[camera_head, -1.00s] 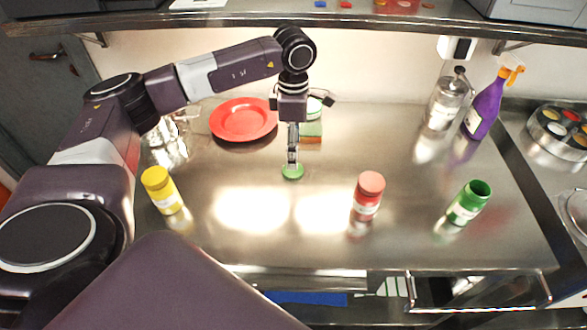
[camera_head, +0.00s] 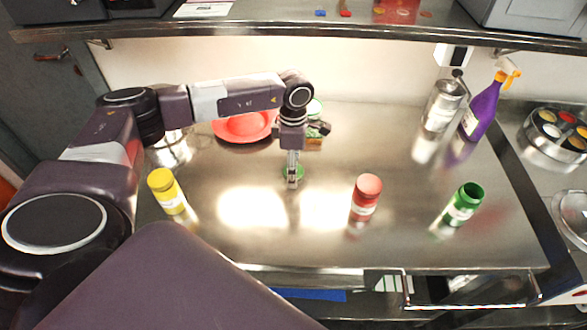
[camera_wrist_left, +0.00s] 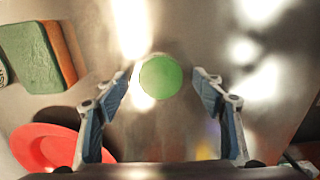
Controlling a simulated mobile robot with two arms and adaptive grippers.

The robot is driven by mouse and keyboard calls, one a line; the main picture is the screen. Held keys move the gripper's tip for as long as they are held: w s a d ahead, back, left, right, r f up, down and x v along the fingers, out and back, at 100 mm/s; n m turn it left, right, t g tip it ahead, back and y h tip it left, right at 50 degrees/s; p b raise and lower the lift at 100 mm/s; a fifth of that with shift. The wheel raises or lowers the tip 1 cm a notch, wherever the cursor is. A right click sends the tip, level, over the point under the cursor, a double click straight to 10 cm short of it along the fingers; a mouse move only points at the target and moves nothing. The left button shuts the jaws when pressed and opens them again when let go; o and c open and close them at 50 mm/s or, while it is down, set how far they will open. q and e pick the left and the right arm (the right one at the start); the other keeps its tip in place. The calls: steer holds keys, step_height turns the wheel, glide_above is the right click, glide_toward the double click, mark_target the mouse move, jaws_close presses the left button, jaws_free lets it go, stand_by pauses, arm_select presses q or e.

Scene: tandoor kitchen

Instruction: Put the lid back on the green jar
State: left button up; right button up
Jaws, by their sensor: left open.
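The green lid (camera_head: 293,172) lies flat on the steel table, partly hidden by my left gripper (camera_head: 292,182) in the head view. In the left wrist view the round green lid (camera_wrist_left: 160,76) shows between the two fingers of my left gripper (camera_wrist_left: 164,82), with gaps on both sides. The left gripper is open and empty. The green jar (camera_head: 465,203) stands at the right of the table with its top uncovered. My right gripper is not in view.
A red jar (camera_head: 366,196) stands between the lid and the green jar. A yellow jar (camera_head: 166,190) is at the left. A red plate (camera_head: 240,128) and a sponge (camera_wrist_left: 40,58) lie behind. A purple spray bottle (camera_head: 482,108) and a steel canister (camera_head: 440,106) stand at the back right.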

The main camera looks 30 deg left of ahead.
arm_select(q)
steer(key=shift+c, duration=0.6)
steer(key=c, duration=0.7)
steer(key=shift+r, duration=0.15)
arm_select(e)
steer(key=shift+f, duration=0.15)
